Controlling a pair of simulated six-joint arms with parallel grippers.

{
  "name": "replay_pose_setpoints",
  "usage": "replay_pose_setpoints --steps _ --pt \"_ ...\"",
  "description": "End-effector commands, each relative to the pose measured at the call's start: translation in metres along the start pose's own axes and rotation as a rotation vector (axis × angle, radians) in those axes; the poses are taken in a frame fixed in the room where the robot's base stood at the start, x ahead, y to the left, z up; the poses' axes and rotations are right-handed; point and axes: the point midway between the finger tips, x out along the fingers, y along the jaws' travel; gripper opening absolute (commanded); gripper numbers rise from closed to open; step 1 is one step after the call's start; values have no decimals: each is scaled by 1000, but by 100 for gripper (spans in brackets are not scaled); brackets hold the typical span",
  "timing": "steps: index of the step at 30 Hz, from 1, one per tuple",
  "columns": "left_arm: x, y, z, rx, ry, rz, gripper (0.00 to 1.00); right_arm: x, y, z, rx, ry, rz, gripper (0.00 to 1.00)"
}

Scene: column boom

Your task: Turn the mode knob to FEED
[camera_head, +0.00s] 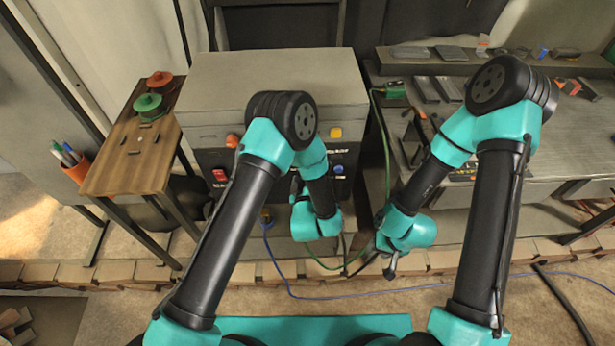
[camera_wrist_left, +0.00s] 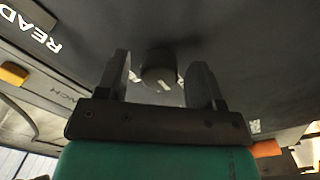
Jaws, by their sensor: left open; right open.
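The mode knob (camera_wrist_left: 158,68) is a dark round knob with a small pale mark, on a dark panel in the left wrist view. My left gripper (camera_wrist_left: 160,62) is open, with one finger on each side of the knob. Gaps show between the fingers and the knob, and I cannot tell how deep the fingers reach. The knob's setting and the FEED label cannot be read. In the head view my left arm hides the knob. My right gripper (camera_head: 380,268) is open and empty, low to the right of the machine.
The grey machine (camera_head: 275,75) has a red switch (camera_head: 219,175) and a blue button (camera_head: 339,169) on its front. A wooden stand (camera_head: 128,165) holds red and green spools at left. A workbench (camera_head: 560,140) with parts stands at right. Green and blue cables hang and lie between.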

Motion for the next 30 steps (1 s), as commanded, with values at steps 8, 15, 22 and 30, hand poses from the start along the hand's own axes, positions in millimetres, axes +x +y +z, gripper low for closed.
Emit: replay_pose_setpoints --steps 8,15,22,30 --pt "2 0 0 0 1 0 61 0 0 0 0 0 0 43" --pt "2 0 0 0 1 0 41 0 0 0 0 0 0 43" --pt "2 0 0 0 1 0 19 0 0 0 0 0 0 43" --pt "2 0 0 7 1 0 12 0 0 0 0 0 0 43"
